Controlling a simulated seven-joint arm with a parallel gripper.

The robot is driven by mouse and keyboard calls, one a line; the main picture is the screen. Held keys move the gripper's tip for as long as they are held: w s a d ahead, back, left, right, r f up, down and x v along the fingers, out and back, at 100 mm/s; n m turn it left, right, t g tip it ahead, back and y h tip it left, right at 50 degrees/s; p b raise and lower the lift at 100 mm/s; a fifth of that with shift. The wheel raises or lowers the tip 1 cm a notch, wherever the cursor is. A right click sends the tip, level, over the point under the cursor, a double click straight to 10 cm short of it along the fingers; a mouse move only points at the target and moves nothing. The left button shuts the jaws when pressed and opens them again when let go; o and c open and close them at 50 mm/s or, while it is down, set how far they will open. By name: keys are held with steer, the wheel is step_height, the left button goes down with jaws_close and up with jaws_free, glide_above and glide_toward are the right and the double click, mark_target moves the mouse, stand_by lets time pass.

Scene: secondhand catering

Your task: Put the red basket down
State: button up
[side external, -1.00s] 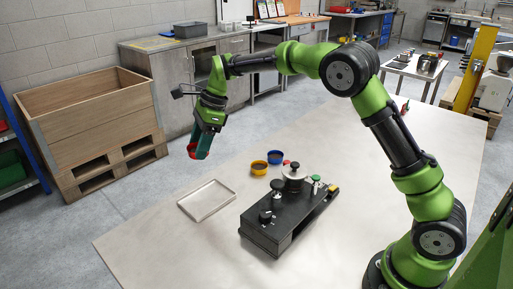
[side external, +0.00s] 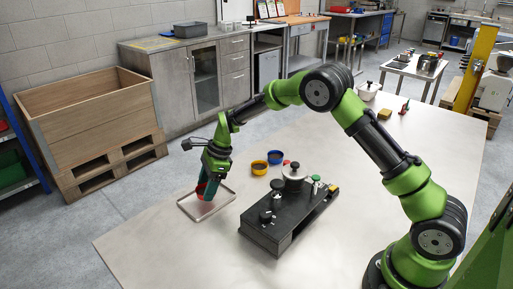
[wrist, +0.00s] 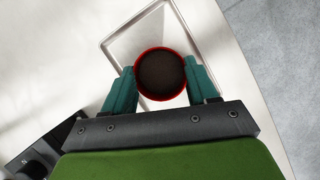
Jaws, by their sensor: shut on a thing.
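The red basket shows in the wrist view as a round red rim with a dark inside (wrist: 160,74). My gripper (wrist: 161,82) is shut on it, with one teal finger on each side. In the side view my gripper (side external: 206,190) is over the shallow metal tray (side external: 226,199), and a bit of the red basket (side external: 201,189) shows at its fingers. The tray also shows behind the basket in the wrist view (wrist: 119,44). I cannot tell whether the basket touches the tray.
A yellow ring-shaped basket (side external: 259,168) and a blue one (side external: 275,157) stand on the table (side external: 150,245). A black machine with knobs (side external: 268,236) stands to the right of the tray. A lidded pot (side external: 367,91) is at the far edge. The front left of the table is clear.

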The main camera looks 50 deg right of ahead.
steer(key=shift+f, duration=0.8)
steer(key=o, duration=1.1)
steer(key=shift+f, duration=0.1)
